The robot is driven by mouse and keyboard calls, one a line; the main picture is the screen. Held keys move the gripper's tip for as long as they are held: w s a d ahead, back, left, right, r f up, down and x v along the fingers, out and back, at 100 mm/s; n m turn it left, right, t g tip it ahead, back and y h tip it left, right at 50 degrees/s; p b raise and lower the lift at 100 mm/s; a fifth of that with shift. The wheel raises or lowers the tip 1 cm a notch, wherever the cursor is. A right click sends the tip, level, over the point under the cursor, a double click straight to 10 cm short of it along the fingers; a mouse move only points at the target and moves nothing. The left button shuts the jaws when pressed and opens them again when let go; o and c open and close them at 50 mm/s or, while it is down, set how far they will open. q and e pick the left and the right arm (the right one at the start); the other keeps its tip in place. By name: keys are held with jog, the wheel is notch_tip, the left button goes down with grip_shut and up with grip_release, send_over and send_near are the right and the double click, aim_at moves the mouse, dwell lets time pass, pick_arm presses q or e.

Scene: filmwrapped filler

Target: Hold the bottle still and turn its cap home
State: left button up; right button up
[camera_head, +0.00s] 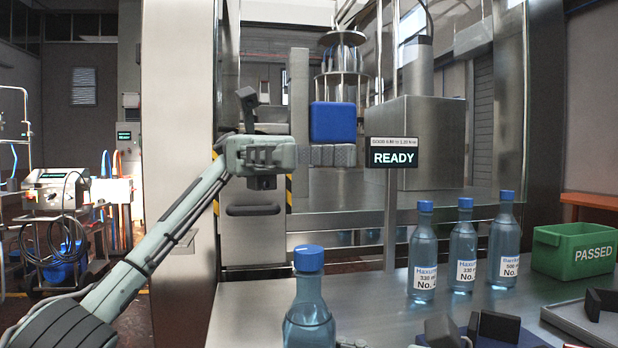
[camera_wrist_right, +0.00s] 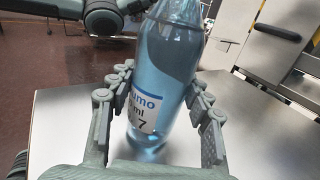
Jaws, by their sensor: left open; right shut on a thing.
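The bottle (camera_head: 308,324) with a blue cap (camera_head: 309,258) stands upright at the front of the steel table. The cap sits on the bottle's neck; whether it is fully seated cannot be told. In the right wrist view the bottle (camera_wrist_right: 166,75) is clear blue with a white label, and its cap is out of frame. My right gripper (camera_wrist_right: 160,98) is shut on the bottle's body, a finger on each side. My left gripper (camera_head: 330,155) is open, above the bottle and apart from the cap. A blue block (camera_head: 333,122) shows just above its fingers; whether they touch is unclear.
Several similar capped bottles (camera_head: 462,245) stand in a row at right. A READY display (camera_head: 393,158) on a post stands behind. Dark blue and black parts sit at the front right.

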aim_at(310, 248)
pick_arm(q)
jog(key=a+f+n+t+h, duration=0.8)
jog(key=a+f+n+t, duration=0.3)
jog(key=t, duration=0.3)
jog(key=d, duration=0.7)
jog(key=d+r, duration=0.1)
jog(key=d, duration=0.3)
